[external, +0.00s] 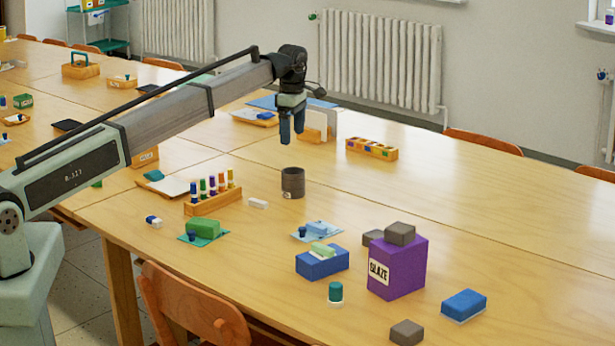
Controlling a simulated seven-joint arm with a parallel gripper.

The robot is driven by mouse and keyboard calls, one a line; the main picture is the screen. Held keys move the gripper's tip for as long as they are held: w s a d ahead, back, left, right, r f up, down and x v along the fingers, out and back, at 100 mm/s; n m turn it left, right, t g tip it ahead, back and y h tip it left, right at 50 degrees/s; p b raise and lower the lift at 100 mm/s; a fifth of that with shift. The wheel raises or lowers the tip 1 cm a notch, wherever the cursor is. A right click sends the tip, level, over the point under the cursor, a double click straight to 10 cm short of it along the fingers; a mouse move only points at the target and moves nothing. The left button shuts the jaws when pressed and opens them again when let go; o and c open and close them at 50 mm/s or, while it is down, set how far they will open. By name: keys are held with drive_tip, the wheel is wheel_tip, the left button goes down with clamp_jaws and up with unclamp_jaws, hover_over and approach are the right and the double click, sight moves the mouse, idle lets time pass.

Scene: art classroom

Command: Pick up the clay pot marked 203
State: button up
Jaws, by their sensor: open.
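A dark brown clay pot (293,184) stands upright on the wooden table, near the middle of the external view. A small pale mark shows low on its front, too small to read. My gripper (292,138) points down, with its blue fingers open and empty. In the picture it is directly above the pot, with a clear gap between the fingertips and the rim. The inside of the pot is mostly hidden.
Left of the pot are a rack of coloured markers (213,202) and a white eraser (258,203). In front are a blue box (322,263) and a purple glaze box (397,271) with grey blocks. An orange tray (371,150) stands behind. The table right of the pot is clear.

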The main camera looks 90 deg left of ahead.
sight(293, 173)
wheel_tip(293, 173, down, 13)
drive_tip(key=shift+d+f, duration=0.1)
drive_tip(key=shift+d, duration=0.05)
drive_tip(key=c, duration=1.2)
drive_tip(key=shift+o, duration=0.2)
